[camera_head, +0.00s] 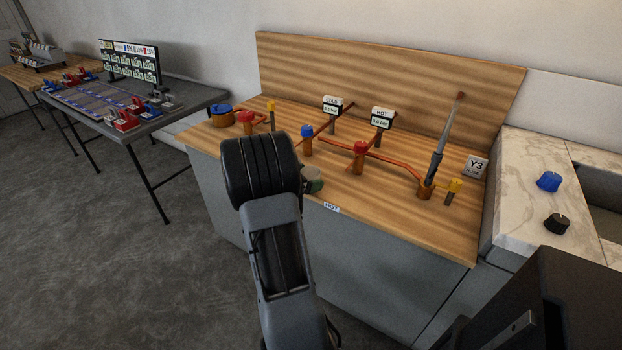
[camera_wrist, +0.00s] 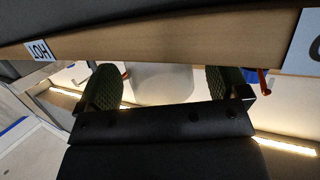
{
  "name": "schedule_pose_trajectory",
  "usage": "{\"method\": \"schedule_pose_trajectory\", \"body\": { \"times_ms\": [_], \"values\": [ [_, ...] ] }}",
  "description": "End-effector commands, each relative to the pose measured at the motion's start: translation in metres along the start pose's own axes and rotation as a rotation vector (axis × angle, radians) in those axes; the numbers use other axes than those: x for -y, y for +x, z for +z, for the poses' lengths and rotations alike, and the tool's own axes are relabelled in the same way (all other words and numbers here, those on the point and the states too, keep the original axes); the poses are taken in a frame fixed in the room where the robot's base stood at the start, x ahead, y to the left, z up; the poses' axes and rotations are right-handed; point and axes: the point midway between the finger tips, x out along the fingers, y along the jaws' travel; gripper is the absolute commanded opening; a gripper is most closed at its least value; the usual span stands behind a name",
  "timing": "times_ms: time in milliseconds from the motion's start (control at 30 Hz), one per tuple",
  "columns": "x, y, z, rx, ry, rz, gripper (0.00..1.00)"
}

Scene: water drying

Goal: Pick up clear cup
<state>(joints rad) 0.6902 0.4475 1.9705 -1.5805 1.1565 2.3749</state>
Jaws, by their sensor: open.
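A pale, smooth, rounded shape (camera_wrist: 161,82) shows between my fingers in the wrist view; it looks like the clear cup, but its outline is faint. My gripper (camera_wrist: 160,88) is open, with one dark green ribbed finger pad on each side of this shape. I cannot tell whether the pads touch it. In the head view my dark arm hides most of the gripper; one round green pad shows at the front edge of the wooden counter (camera_head: 400,220). No clear cup can be made out in the head view.
Copper pipes with red valves (camera_head: 360,152), a blue valve (camera_head: 307,138) and a tall grey rod (camera_head: 437,160) stand on the counter. A HOT label (camera_head: 331,208) marks its front edge. A marble top (camera_head: 530,180) lies right; a grey table (camera_head: 180,105) stands left.

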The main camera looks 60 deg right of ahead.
Motion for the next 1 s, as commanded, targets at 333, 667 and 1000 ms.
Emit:
{"method": "schedule_pose_trajectory", "body": {
  "times_ms": [333, 667, 1000],
  "values": [
    [0.0, 0.0146, -0.0002, 0.0, 0.001, 0.0, 0.93],
    [-0.0001, 0.0142, -0.0003, 0.0, 0.001, 0.0, 0.7],
    [-0.0001, 0.0141, -0.0004, 0.0, 0.001, 0.0, 0.4]
  ]
}}
